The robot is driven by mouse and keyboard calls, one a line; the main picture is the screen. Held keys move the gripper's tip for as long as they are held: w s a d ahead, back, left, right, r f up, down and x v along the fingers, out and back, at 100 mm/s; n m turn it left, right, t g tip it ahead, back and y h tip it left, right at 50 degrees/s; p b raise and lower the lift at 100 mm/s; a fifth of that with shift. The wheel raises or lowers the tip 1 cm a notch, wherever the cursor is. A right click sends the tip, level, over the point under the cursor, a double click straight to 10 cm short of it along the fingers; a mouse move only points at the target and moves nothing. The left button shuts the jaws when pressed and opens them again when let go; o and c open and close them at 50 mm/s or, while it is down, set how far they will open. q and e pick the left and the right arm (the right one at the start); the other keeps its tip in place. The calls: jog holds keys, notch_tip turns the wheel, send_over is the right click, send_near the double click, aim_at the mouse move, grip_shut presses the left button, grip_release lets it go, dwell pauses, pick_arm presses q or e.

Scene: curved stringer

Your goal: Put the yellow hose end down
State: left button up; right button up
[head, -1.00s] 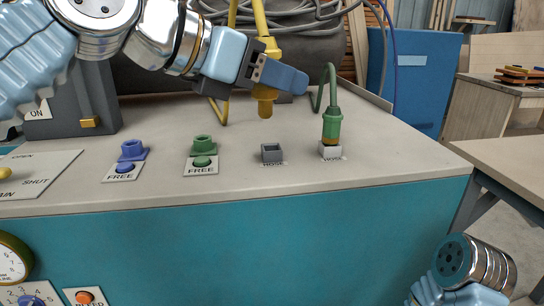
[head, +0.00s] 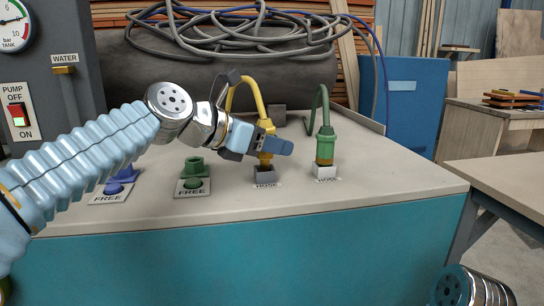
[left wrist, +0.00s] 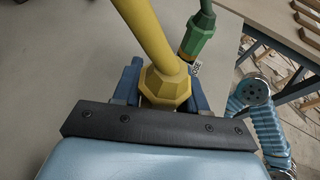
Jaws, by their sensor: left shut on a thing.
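The yellow hose end (head: 265,160) is upright in my left gripper (head: 276,146), with its tip at the small dark grey holder (head: 265,178) labelled HOSE. The tip appears to be in the holder's mouth, though how deep I cannot tell. The gripper is shut around the hose end. In the left wrist view the yellow hose end (left wrist: 165,86) sits between the blue fingers, and the yellow hose rises from it. The holder is hidden there. My right gripper is out of view.
The green hose end (head: 325,148) stands in a white holder (head: 325,172) just to the right. Green (head: 193,175) and blue (head: 122,178) sockets marked FREE are to the left. Grey hoses (head: 235,35) lie behind. The worktop's front strip is clear.

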pick_arm(q)
jog(key=shift+s+f, duration=0.1)
jog(key=shift+f, duration=0.7)
jog(key=shift+f, duration=0.1)
jog(key=o, duration=1.1)
jog(key=shift+a+r, duration=0.1)
jog(key=shift+r, duration=0.1)
jog(key=v, duration=1.1)
jog(key=shift+s+a, duration=0.3)
jog(key=shift+s, duration=0.05)
